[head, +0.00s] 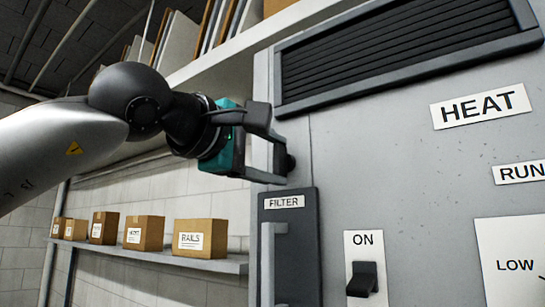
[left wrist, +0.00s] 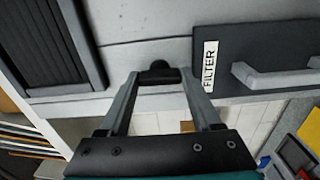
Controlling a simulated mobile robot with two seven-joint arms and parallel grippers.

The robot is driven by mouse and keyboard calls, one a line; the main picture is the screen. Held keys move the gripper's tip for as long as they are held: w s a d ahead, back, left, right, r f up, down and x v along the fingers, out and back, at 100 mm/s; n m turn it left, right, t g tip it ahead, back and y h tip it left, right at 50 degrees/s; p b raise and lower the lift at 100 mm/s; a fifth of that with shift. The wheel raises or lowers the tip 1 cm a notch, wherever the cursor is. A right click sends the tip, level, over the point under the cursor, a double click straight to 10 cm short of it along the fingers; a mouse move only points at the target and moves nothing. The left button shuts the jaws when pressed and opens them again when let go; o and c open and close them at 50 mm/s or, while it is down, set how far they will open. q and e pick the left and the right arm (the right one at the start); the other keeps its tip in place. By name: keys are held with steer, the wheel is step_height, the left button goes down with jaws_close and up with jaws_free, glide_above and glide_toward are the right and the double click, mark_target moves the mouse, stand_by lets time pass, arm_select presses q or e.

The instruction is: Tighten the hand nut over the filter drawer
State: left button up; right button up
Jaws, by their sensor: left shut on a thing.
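The hand nut (head: 291,162) is a small black knob on the grey cabinet front, just above the dark filter drawer (head: 305,240) with its FILTER label. My left gripper (head: 280,160) reaches it from the left, with one finger above and one below. It is shut on the nut. In the left wrist view the nut (left wrist: 159,69) shows as a dark round end between the two fingertips (left wrist: 160,77). The filter drawer (left wrist: 285,45) lies to the right there, with a pale bar handle. The nut's thread is hidden. My right gripper is not in view.
A black ON switch (head: 362,279) sits right of the drawer. A louvred vent (head: 405,58) and the HEAT label (head: 480,106) are above and to the right. A shelf (head: 160,258) with several cardboard boxes runs along the wall at left.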

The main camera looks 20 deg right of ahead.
arm_select(q)
steer(key=o, duration=1.3)
steer(key=shift+o, duration=0.4)
steer(key=shift+f, duration=0.15)
